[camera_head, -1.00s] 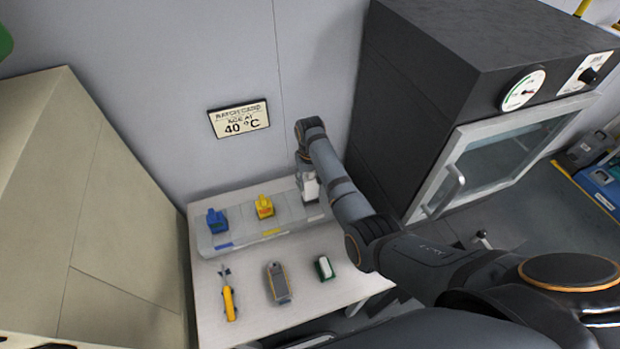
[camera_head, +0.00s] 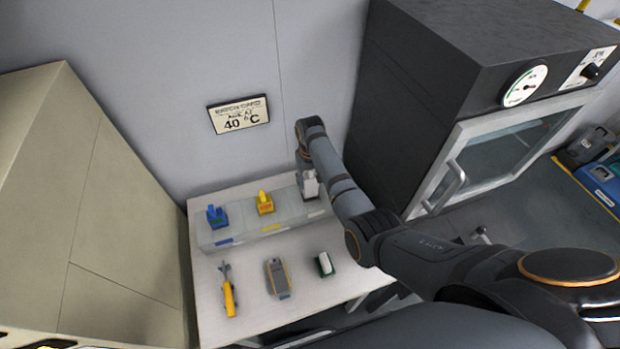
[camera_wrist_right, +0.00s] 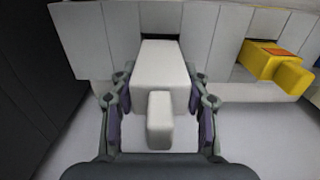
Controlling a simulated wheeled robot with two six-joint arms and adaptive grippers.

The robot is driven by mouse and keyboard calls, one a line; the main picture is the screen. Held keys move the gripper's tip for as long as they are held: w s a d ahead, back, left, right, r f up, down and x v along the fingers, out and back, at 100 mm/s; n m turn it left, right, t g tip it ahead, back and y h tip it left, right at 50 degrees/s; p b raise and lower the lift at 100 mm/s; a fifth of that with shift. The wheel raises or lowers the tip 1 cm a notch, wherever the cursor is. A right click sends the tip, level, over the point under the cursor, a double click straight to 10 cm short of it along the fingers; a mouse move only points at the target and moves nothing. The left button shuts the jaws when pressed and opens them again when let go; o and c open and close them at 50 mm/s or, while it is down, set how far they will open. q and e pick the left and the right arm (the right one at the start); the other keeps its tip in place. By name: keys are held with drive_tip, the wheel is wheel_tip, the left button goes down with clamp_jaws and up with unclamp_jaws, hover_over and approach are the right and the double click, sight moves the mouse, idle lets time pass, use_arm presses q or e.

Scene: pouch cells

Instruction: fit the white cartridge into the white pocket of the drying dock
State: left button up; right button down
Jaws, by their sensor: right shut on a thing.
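The white cartridge (camera_wrist_right: 160,72) sits between the two fingers of my right gripper (camera_wrist_right: 160,108), which is shut on it. In the head view the cartridge (camera_head: 311,186) is at the right end of the grey drying dock (camera_head: 248,235), partly hidden by my right gripper (camera_head: 307,183). In the wrist view its far end meets the dock's grey blocks (camera_wrist_right: 90,45). The white pocket is hidden behind it, so I cannot tell how deep it sits. My left gripper is not in view.
A blue cartridge (camera_head: 217,218) and a yellow cartridge (camera_head: 264,204) stand in the dock. A yellow-handled tool (camera_head: 229,292), a grey handheld device (camera_head: 277,278) and a green-and-white item (camera_head: 325,265) lie in front on the table (camera_head: 255,303). A dark oven (camera_head: 425,70) stands to the right.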

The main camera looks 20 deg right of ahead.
sight(310, 190)
drive_tip(key=shift+r, duration=0.1)
idle(0.5)
drive_tip(key=shift+p, duration=0.3)
drive_tip(key=shift+p, duration=0.3)
idle(0.3)
drive_tip(key=shift+f+b, duration=2.05)
drive_tip(key=shift+f, duration=1.05)
drive_tip(key=c, duration=0.6)
unclamp_jaws()
